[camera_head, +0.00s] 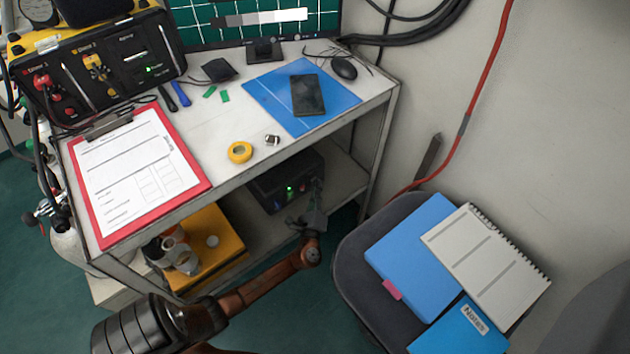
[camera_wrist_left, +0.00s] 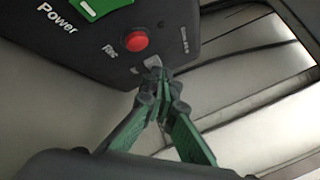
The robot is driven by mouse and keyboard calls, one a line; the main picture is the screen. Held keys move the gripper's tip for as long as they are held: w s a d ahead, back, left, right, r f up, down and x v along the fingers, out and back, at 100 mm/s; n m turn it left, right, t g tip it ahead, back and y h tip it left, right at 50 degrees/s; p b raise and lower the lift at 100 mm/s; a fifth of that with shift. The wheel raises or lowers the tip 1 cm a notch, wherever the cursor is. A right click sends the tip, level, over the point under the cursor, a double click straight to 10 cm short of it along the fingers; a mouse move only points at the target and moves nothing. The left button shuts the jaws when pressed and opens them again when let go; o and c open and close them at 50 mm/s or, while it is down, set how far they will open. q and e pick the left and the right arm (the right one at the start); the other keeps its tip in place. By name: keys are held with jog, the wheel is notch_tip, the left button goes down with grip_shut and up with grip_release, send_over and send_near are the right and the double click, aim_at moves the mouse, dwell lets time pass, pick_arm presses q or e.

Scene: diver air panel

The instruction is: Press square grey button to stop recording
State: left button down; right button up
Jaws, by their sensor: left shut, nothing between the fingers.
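The black recorder box (camera_head: 272,192) sits on the lower shelf of the table, with a lit green spot on its front. In the left wrist view its dark front panel (camera_wrist_left: 90,40) fills the upper left. It carries a green Power button (camera_wrist_left: 95,8), a round red button (camera_wrist_left: 136,41) and a small square grey button (camera_wrist_left: 152,63). My left gripper (camera_head: 318,192) is shut and empty, at the right end of the box. In the wrist view its fingertips (camera_wrist_left: 156,76) are right at the grey button and partly cover it; I cannot tell whether they touch or press it. My right gripper is out of view.
The tabletop edge (camera_head: 255,158) overhangs the shelf above my gripper. A yellow case (camera_head: 215,250) stands on the shelf to the left. A dark chair (camera_head: 352,250) with folders and a notebook (camera_head: 485,262) stands to the right. Green floor is free in front.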

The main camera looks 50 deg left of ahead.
pick_arm(q)
jog(key=shift+s+d, duration=0.1)
jog(key=shift+d, duration=0.65)
jog(key=shift+s+d, duration=0.15)
jog(key=shift+d, duration=2.35)
